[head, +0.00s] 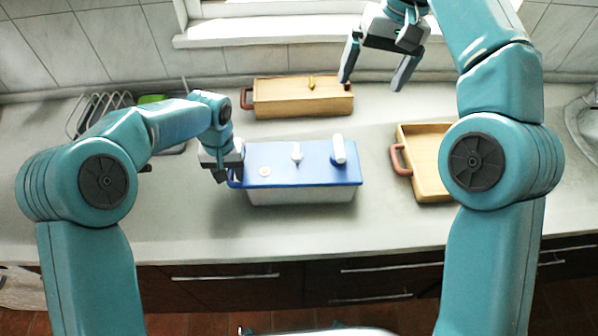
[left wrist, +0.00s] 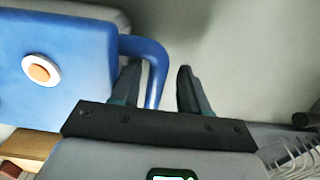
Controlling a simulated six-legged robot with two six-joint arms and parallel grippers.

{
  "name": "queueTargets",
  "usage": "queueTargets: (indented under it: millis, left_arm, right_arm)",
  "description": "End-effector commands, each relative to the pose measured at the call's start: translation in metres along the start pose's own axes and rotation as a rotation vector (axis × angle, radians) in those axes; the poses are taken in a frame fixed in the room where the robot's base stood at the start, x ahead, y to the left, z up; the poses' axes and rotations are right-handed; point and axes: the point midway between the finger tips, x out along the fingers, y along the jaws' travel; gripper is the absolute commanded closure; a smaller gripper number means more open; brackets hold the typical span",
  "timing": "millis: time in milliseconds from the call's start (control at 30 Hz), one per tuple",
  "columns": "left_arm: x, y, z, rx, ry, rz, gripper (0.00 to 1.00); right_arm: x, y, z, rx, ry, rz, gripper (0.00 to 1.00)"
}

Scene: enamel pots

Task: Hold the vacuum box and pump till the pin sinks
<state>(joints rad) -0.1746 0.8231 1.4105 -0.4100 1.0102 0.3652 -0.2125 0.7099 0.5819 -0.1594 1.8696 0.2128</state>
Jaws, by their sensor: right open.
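The vacuum box has a blue lid (head: 315,173) and a pale body (head: 300,194), and stands on the counter. On the lid are a white ring with a small pin (head: 264,171), a white knob (head: 297,152) and an upright white pump handle (head: 339,150). In the left wrist view the pin (left wrist: 39,73) is an orange disc in a white ring. My left gripper (head: 224,178) is at the box's left end. Its fingers (left wrist: 158,80) stand apart on either side of the blue side handle (left wrist: 156,58), with a gap showing. My right gripper (head: 370,85) is open and empty, raised behind the box.
A wooden box (head: 300,98) with a red handle stands behind the vacuum box. A wooden tray (head: 431,184) with a reddish handle lies to the right. A dish rack (head: 97,110) is at the back left. The counter front (head: 300,232) is clear.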

Motion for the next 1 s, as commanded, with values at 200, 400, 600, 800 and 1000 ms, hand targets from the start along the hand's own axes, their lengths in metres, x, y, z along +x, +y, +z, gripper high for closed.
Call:
queueTargets:
  millis: [200, 400, 600, 800, 1000]
  left_arm:
    - [0.0, 0.0, 0.0, 0.0, 0.0, 0.0, 0.55]
    - [0.0, 0.0, 0.0, 0.0, -0.001, 0.0, 0.55]
    - [-0.009, 0.0, 0.0, 0.0, 0.0, 0.0, 0.55]
    - [-0.033, 0.0, 0.0, 0.0, 0.001, 0.0, 0.55]
    - [-0.055, 0.0, 0.0, 0.0, 0.0, 0.0, 0.55]
  right_arm:
    - [0.0, 0.0, 0.0, 0.0, 0.0, 0.0, 0.05]
    - [0.0, 0.0, 0.0, 0.0, 0.0, 0.0, 0.05]
    - [-0.007, -0.001, 0.0, 0.0, 0.0, 0.0, 0.05]
    - [-0.022, -0.004, 0.0, 0.0, 0.0, 0.0, 0.05]
    - [-0.037, -0.007, 0.0, 0.0, 0.0, 0.0, 0.05]
